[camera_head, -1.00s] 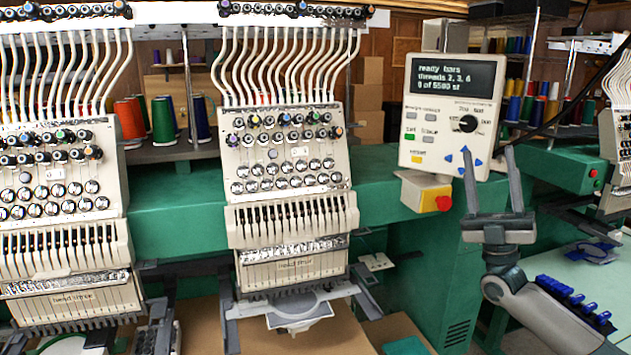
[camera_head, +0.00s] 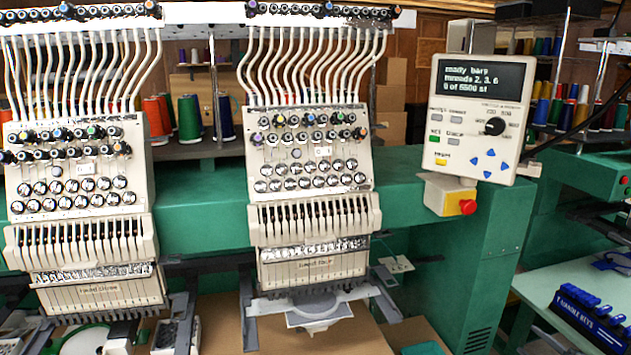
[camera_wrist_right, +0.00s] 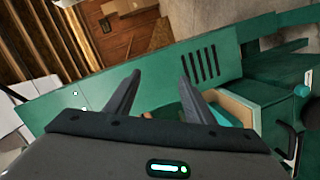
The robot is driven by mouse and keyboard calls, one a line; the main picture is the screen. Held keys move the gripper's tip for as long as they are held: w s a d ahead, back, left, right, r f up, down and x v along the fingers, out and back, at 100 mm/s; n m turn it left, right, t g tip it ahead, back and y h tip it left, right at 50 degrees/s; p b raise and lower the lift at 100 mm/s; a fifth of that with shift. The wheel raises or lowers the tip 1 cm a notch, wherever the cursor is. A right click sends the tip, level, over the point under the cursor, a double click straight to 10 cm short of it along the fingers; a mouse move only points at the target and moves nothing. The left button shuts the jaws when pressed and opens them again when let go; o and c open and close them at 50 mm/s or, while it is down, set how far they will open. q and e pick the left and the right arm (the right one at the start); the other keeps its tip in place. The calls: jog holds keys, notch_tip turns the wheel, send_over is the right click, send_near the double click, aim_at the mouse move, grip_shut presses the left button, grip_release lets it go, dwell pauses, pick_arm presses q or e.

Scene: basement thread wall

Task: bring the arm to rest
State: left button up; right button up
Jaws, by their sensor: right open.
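My right gripper (camera_wrist_right: 160,66) shows in the right wrist view with its two dark fingers spread apart and nothing between them. Behind the fingers is a green machine panel with dark vent slots (camera_wrist_right: 199,66). My left gripper is in neither view.
Two embroidery heads (camera_head: 312,190) (camera_head: 82,210) stand on a green machine. A control panel (camera_head: 474,103) with a lit screen hangs above a red stop button (camera_head: 467,207). A blue rack (camera_head: 592,318) lies on the pale table (camera_head: 560,283) at right.

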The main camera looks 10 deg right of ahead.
jog(key=s+d+f+m+g+h, duration=0.2)
jog(key=s+d+f+g+h, duration=0.15)
jog(key=s+d+f, duration=0.65)
jog(key=s+d+f+m+g+h, duration=0.2)
jog(key=s+d+f+g, duration=0.2)
jog(key=s+d+f, duration=0.6)
jog(key=s+d+m+g+h, duration=0.1)
jog(key=s+d+g, duration=0.25)
jog(key=s, duration=0.95)
jog(key=s+d+m+g+h, duration=0.1)
jog(key=s+d+g+h, duration=0.2)
jog(key=s, duration=1)
jog(key=s+a+f+m+y, duration=0.1)
jog(key=s+a+f+y, duration=0.25)
jog(key=a+f, duration=0.9)
jog(key=s+a+f+m+y, duration=0.15)
jog(key=s+a+f, duration=0.25)
jog(key=a+f, duration=0.85)
jog(key=s+a+f+y+b, duration=0.1)
jog(key=a+f, duration=0.2)
jog(key=a, duration=1.2)
jog(key=a+f+m+y, duration=0.1)
jog(key=a+f, duration=0.3)
jog(key=a, duration=1.1)
jog(key=s+a+f+g+y+b, duration=0.1)
jog(key=a+f+y, duration=0.2)
jog(key=a, duration=1.2)
jog(key=shift+s+a+f+b, duration=0.2)
jog(key=shift+s+f+b, duration=0.15)
jog(key=shift+f, duration=0.2)
